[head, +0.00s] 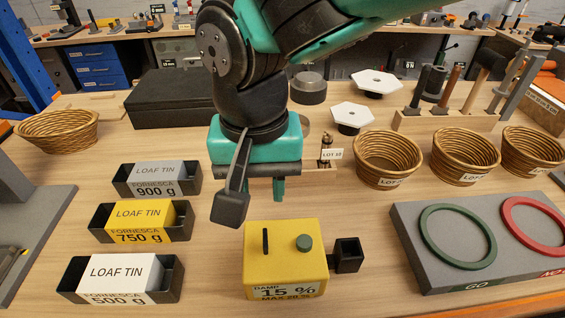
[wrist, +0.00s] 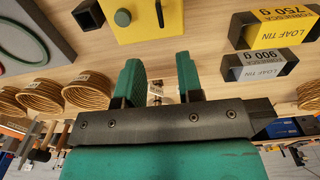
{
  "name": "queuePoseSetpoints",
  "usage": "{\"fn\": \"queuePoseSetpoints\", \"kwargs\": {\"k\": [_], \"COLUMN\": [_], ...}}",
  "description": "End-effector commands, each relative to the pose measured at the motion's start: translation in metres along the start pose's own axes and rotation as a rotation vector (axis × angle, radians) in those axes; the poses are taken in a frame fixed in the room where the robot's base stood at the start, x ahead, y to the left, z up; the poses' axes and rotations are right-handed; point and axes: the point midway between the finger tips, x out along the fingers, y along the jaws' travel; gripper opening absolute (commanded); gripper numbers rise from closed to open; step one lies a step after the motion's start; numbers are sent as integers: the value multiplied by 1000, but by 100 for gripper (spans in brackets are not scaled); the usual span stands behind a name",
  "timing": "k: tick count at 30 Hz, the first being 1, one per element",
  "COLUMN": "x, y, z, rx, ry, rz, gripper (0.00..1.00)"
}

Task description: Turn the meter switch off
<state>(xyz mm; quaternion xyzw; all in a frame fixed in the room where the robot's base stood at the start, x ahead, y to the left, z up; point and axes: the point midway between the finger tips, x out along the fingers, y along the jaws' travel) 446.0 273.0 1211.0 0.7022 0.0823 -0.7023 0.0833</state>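The yellow meter (head: 286,262) stands on the table at the front middle; its label reads DAMP 15 %, MAX 20 %. On its top are a thin upright black lever (head: 265,241) and a round green knob (head: 304,243). A black square socket (head: 347,255) sticks out of its right side. In the wrist view the meter (wrist: 146,30) is at the top, with the lever (wrist: 160,13) and knob (wrist: 122,17) visible. My gripper (head: 260,188) is above the table behind the meter, apart from it. In the wrist view its two green fingers (wrist: 160,72) are spread and empty.
Several loaf tins, including the yellow one (head: 141,219), stand left of the meter. A grey board (head: 412,224) with a green ring (head: 458,237) and a red ring lies right. Wicker baskets (head: 388,160) and a small LOT tag (head: 332,154) are behind. Bare table surrounds the meter.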

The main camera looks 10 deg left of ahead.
Motion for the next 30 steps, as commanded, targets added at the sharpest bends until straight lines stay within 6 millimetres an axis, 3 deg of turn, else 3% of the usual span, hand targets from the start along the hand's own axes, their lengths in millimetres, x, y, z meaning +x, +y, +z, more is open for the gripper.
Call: {"fn": "queuePoseSetpoints", "kwargs": {"k": [9, 15, 21, 29, 30], "x": [72, 105, 120, 121, 121], "y": [1, 1, 0, 0, 0], "z": [1, 0, 0, 0, 0], "rx": [-1, -1, -1, -1, -1], "ry": [-4, -3, 0, 0, 0], "rz": [4, 2, -1, -2, -2], "gripper": [34, 34, 34, 34, 29]}}
